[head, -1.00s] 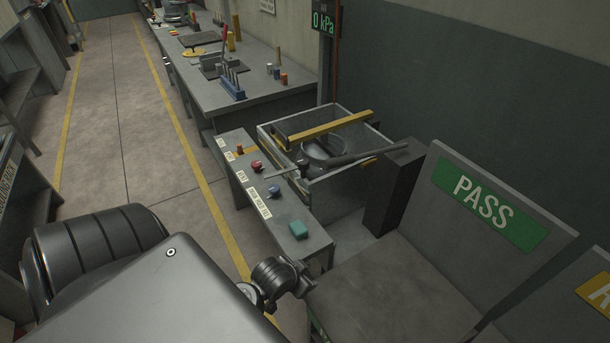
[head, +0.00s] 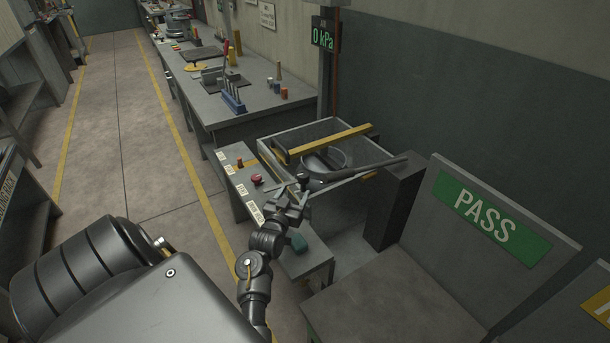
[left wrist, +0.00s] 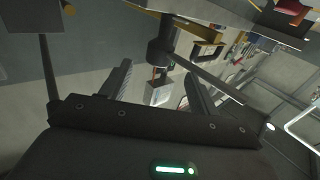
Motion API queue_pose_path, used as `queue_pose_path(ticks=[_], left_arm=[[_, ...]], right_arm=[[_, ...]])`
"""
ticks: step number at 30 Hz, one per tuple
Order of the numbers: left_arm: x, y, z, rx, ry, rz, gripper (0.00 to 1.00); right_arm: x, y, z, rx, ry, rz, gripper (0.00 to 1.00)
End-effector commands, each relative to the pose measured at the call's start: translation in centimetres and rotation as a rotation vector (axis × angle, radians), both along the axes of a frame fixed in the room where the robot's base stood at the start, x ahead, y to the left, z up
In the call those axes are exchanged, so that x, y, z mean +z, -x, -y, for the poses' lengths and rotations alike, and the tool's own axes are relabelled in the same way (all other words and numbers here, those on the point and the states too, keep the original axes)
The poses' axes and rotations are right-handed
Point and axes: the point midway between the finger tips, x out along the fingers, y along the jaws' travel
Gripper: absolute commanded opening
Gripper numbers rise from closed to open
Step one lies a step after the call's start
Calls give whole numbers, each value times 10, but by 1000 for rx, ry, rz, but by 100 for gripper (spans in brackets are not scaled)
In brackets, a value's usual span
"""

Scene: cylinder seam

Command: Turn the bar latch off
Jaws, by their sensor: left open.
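A long grey bar (head: 365,169), which looks like the bar latch, lies at a slant over the open-topped bay, its near end close to a dark knob. My left gripper (head: 303,187) is at this near end, above the narrow panel. Whether it touches the bar is unclear. In the left wrist view my left gripper (left wrist: 158,76) is open, its two fingers apart. A dark round post (left wrist: 160,50) with a rod (left wrist: 225,92) running off to the right shows beyond the fingers. My right gripper is not in view.
The narrow panel (head: 235,182) carries labels, a red knob (head: 257,180) and a green block (head: 298,242), partly behind my arm. A yellow bar (head: 330,138) crosses the bay. A dark upright block (head: 395,200) and a PASS board (head: 490,215) stand right. Open floor lies left.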

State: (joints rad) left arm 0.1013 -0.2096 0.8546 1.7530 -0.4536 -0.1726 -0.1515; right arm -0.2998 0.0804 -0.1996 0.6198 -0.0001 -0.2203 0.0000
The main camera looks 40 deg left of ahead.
Motion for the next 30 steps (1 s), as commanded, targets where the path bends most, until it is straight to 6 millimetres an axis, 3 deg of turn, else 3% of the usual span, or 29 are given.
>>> queue_pose_path(ticks=[18, 30], left_arm=[[0, -88, -37, -1, 1, -2, 61], [0, -97, -41, -1, -1, -3, 61]], right_arm=[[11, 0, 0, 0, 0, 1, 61], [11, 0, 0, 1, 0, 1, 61]])
